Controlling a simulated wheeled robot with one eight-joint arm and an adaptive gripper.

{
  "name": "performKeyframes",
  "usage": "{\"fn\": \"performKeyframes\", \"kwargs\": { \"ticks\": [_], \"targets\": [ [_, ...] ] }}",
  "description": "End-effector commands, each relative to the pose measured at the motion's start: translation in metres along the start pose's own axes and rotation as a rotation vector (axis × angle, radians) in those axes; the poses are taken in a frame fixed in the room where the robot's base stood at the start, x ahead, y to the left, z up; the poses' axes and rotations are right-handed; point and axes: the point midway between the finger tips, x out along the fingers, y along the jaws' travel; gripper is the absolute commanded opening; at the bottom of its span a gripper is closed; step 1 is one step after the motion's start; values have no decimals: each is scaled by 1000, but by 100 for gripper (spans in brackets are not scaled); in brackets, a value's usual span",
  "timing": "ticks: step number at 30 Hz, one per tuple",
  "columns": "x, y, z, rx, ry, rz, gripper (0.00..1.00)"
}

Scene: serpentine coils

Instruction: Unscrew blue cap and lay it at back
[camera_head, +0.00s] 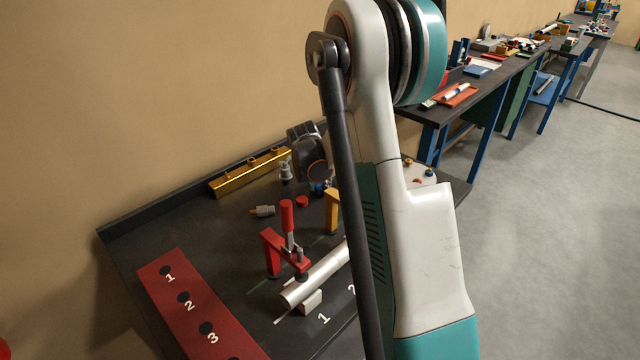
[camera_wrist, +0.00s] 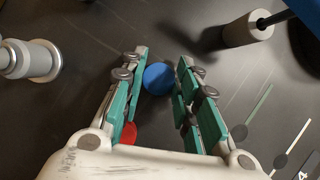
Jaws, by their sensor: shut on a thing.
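The blue cap (camera_wrist: 158,78) shows as a round blue top between the fingertips of my gripper (camera_wrist: 162,66) in the wrist view. The fingers are shut on it from both sides. In the head view, a small bit of blue (camera_head: 318,188) shows below my wrist, beside my arm. My arm hides most of the gripper there. What lies under the cap is hidden, so I cannot tell whether it still sits on a thread. A red cap (camera_head: 302,201) is on the dark bench nearby, and red shows beside the left finger in the wrist view (camera_wrist: 129,133).
A gold manifold bar (camera_head: 250,172) lies along the back of the bench. A grey-yellow fitting (camera_head: 262,211), a red clamp (camera_head: 271,252) over a silver tube (camera_head: 318,275) and a yellow clamp (camera_head: 332,210) stand around. A red numbered board (camera_head: 190,315) is at front left.

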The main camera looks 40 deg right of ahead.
Motion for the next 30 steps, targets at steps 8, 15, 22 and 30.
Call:
{"fn": "performKeyframes", "kwargs": {
  "ticks": [8,15,22,30],
  "targets": [
    [0,0,0,0,0,0,52],
    [0,0,0,0,0,0,52],
    [-1,0,0,0,0,0,52],
    [-15,0,7,0,0,0,52]
  ]
}}
